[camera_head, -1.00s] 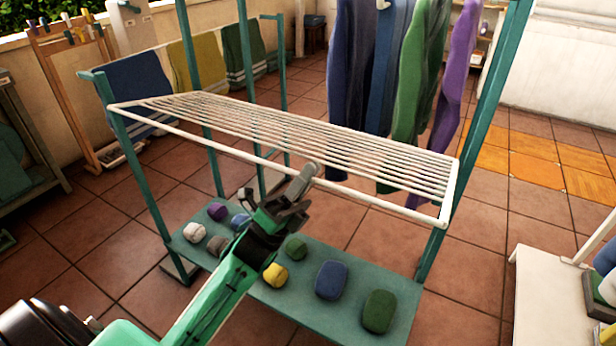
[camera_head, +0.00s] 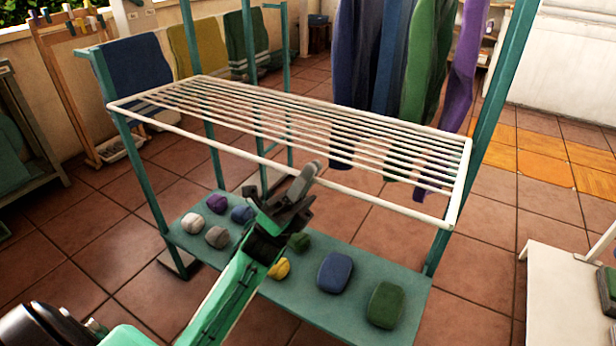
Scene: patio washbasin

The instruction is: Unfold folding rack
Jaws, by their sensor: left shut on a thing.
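The folding rack (camera_head: 437,142) is a panel of thin white bars in a white frame. It is set between the teal posts of a stand and slopes down toward its near edge. My left gripper (camera_head: 306,176) is at the middle of the rack's near bar (camera_head: 385,204) and shut on it. The fingers hide a short piece of that bar. My right gripper is not in view.
A teal lower shelf (camera_head: 232,262) holds several soap-like blocks, including a blue one (camera_head: 335,272) and a green one (camera_head: 386,305). A teal post (camera_head: 490,115) stands at the right. Towels hang behind. A white table (camera_head: 560,290) is at the right.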

